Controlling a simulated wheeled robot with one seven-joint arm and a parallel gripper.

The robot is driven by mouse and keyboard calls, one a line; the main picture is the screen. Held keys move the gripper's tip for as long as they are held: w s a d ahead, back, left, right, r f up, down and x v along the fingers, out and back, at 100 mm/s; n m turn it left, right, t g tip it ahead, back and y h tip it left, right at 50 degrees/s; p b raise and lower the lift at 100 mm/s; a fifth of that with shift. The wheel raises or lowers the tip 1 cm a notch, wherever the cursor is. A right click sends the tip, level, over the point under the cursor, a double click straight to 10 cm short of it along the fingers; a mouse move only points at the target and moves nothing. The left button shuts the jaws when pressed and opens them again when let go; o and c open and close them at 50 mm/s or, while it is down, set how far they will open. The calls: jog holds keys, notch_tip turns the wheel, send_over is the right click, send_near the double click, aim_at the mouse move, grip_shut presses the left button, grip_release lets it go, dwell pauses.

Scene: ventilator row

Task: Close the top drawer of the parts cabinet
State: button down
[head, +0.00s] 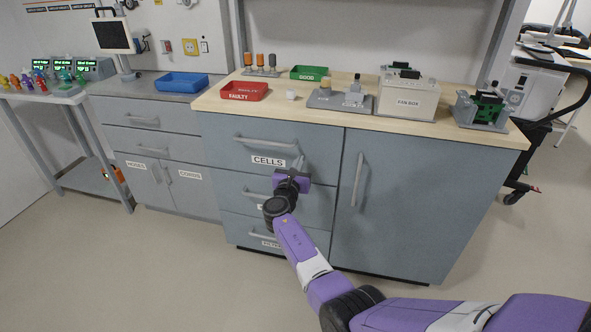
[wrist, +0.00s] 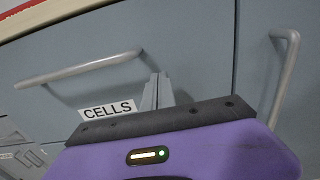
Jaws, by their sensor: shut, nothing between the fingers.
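The parts cabinet (head: 400,190) is grey-blue under a light wooden top. Its top drawer (head: 225,127), labelled CELLS, looks about flush with the door beside it; a small gap cannot be ruled out. The wrist view shows the drawer front (wrist: 190,50), its bar handle (wrist: 80,68) and the CELLS label (wrist: 109,110). My gripper (head: 299,163) is shut and empty, at the lower part of this front, right of the label. In the wrist view the fingertips (wrist: 156,92) are close against the front; contact is not certain. My wrist partly hides the second drawer.
A door with a vertical handle (head: 357,179) is right of the drawers. On the top stand a red FAULTY tray (head: 244,97), a green GOOD tray (head: 309,69) and a fan box (head: 408,103). A lower grey cabinet (head: 150,150) adjoins at left. The floor in front is clear.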

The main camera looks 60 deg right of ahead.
jog(key=p+v, duration=0.2)
jog(key=v, duration=0.9)
jog(key=shift+w+a, duration=0.1)
